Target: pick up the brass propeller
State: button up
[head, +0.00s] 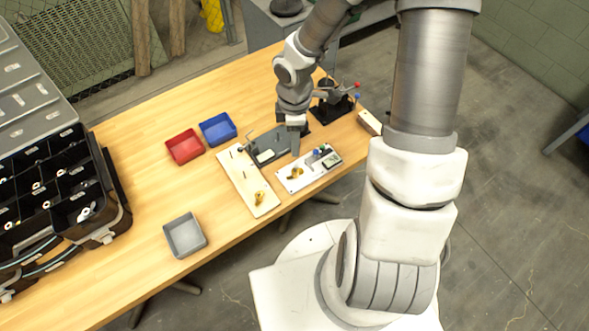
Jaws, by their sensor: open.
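Two small brass-coloured pieces show in the head view. One brass piece (295,173) lies on the white plate (323,170) near the table's front edge. The other brass piece (259,197) lies near the lower end of the cream board (238,178). Both are too small to tell for sure which is the brass propeller. My gripper (299,140) is open and points down above the far side of the white plate. It is beyond both brass pieces and apart from them. No object shows between its fingers, though they are small and partly hidden.
A grey fixture (268,146) and a dark stand with red and blue knobs (334,104) are close to my gripper. A red bin (184,146), blue bin (218,129) and grey bin (185,235) stand to the left. A black compartment case (62,185) is far left. The wooden table between is clear.

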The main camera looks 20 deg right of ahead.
jog(key=b, duration=0.3)
send_near(295, 170)
notch_tip(295, 170, down, 5)
jog(key=shift+s+a+f, duration=0.1)
jog(key=shift+w+f, duration=0.15)
jog(key=shift+f, duration=1.2)
jog(key=shift+w+f, duration=0.1)
jog(key=shift+f, duration=1.2)
grip_shut()
